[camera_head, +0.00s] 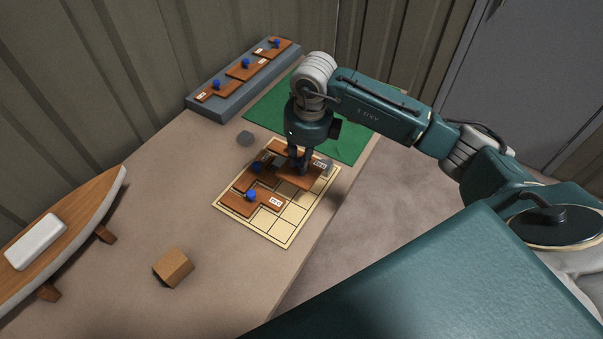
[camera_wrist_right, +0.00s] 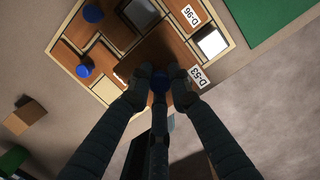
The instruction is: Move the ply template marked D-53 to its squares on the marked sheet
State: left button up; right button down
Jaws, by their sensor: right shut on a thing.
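The ply template marked D-53 (camera_wrist_right: 180,90) is a brown plate with a blue knob and a white label. My right gripper (camera_wrist_right: 159,82) is shut on its knob. In the head view the right gripper (camera_head: 300,168) has the template (camera_head: 298,180) over the right part of the marked sheet (camera_head: 279,240). I cannot tell whether the template touches the sheet. The sheet is pale, with dark grid lines. Another template with a blue knob (camera_head: 250,195) lies on its near left squares. The template labelled D-96 (camera_wrist_right: 178,20) lies at its far side. My left gripper is not in view.
A grey rack (camera_head: 207,108) with several templates stands behind, near a green mat (camera_head: 262,113). A wooden block (camera_head: 173,267) and boat hull (camera_head: 85,205) are left. Bare table lies between.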

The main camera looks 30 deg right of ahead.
aim_at(301, 178)
notch_tip(301, 178, down, 3)
jog(key=shift+r, duration=0.1)
notch_tip(301, 178, down, 4)
jog(key=shift+r+p, duration=0.1)
jog(key=shift+p, duration=0.5)
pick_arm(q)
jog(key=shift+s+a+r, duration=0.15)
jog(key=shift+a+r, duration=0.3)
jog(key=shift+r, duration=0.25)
pick_arm(e)
jog(key=shift+f, duration=0.3)
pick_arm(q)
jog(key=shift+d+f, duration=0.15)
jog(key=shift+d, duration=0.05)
pick_arm(e)
jog(key=c, duration=1.6)
grip_release()
jog(key=shift+r, duration=0.1)
